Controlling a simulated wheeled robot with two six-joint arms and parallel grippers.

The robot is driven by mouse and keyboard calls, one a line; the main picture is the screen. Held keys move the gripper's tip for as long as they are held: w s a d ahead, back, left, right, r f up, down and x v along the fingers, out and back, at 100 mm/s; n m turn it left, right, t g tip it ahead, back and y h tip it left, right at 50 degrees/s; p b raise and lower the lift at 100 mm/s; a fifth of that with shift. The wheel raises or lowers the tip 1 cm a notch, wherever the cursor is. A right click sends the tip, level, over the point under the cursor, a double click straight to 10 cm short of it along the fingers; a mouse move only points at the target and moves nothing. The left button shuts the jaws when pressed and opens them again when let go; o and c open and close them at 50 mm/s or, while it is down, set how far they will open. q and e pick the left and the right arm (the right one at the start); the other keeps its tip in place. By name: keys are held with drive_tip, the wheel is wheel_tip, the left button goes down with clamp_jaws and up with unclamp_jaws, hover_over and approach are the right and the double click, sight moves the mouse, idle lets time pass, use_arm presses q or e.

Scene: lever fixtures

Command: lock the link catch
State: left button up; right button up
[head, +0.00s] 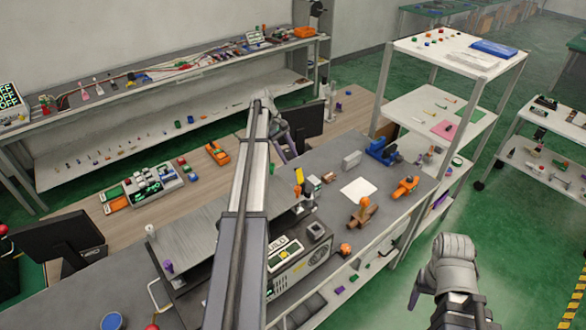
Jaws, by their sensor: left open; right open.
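Several small lever fixtures stand on the grey bench: a blue one (381,151), an orange one (405,187) and a brown one with an orange-tan top (362,213). I cannot tell at this size which is the link catch, or how its lever stands. My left gripper (283,134) is open, partly hidden behind my long grey arm link, near a dark monitor and left of these fixtures. My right gripper (440,270) is open over the green floor, right of and in front of the bench, apart from all fixtures.
A white paper (358,188) lies between the fixtures. A grey box with a round vent (315,258) is at the bench's front. A white shelf rack (457,50) stands behind the right end.

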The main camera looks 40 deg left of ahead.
sight(295, 168)
use_arm(q)
drive_tip(key=b+x, duration=0.3)
drive_tip(key=x, duration=0.1)
drive_tip(key=shift+f, duration=0.3)
drive_tip(key=shift+d, duration=0.1)
drive_tip(key=shift+r, duration=0.1)
drive_tip(key=shift+c, duration=0.2)
clamp_jaws()
